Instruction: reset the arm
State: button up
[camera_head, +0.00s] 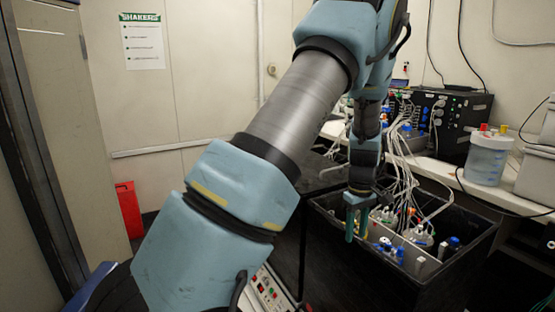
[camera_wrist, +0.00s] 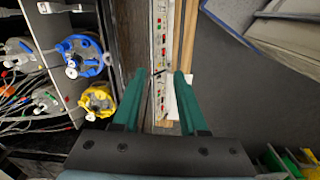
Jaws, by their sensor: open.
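My arm reaches across the middle of the head view and bends down on the right. My gripper (camera_head: 357,222) points down over the left part of a black shaker box (camera_head: 457,288). In the wrist view my gripper (camera_wrist: 158,78) shows two green fingers spread apart, with nothing between them. Below the gap is a control panel (camera_wrist: 161,50) with small buttons. A blue-capped bottle (camera_wrist: 82,56) and a yellow-capped bottle (camera_wrist: 97,101) lie left of the fingers, apart from them.
The box holds several bottles with tubes and cables (camera_head: 405,165) rising from them. A bench behind carries black equipment (camera_head: 450,122) and a clear container (camera_head: 487,158). A red object (camera_head: 129,209) stands by the left wall. Floor (camera_wrist: 245,85) shows right of the panel.

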jog(key=s+a+r+m+b, duration=0.1)
jog(key=s+a+m+b, duration=0.2)
jog(key=a, duration=1.1)
jog(key=s+a+m+t+b, duration=0.1)
jog(key=s+a+m+b, duration=0.2)
jog(key=s+a, duration=0.6)
jog(key=a+b, duration=0.1)
jog(key=a, duration=0.4)
jog(key=shift+s+r+t+b, duration=0.2)
jog(key=shift+r+t+b, duration=0.1)
jog(key=shift+r, duration=0.1)
jog(key=shift+a, duration=0.1)
